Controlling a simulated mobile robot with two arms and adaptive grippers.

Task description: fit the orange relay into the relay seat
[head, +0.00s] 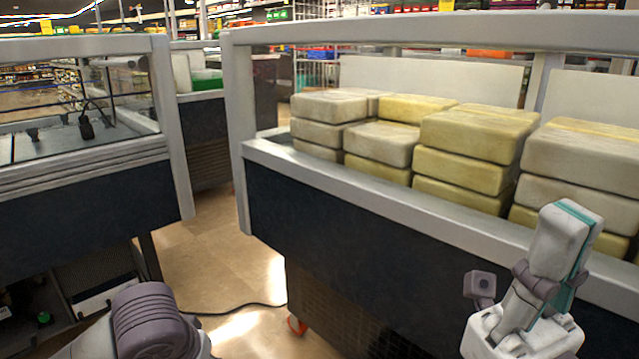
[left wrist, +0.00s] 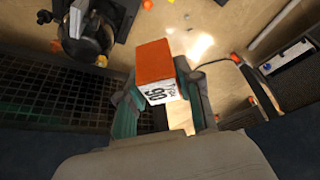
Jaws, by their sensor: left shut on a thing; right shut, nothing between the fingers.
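The orange relay (left wrist: 155,65) is in the left wrist view, with an orange top and a white side that carries black print. My left gripper (left wrist: 160,93) is shut on it, with one teal-and-grey finger on each side. The relay is tilted and held above the floor. In the head view the left gripper and the relay are out of sight. My right gripper (head: 552,255) is at the lower right of the head view, shut and empty, in front of the case with stacked blocks. I cannot make out the relay seat in either view.
A dark machine (left wrist: 88,38) stands at the upper left of the left wrist view, beside a dark grating (left wrist: 50,95). Small orange pieces lie on the floor. In the head view a black cable (head: 245,308) crosses the tan floor (head: 215,255) between two display cases.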

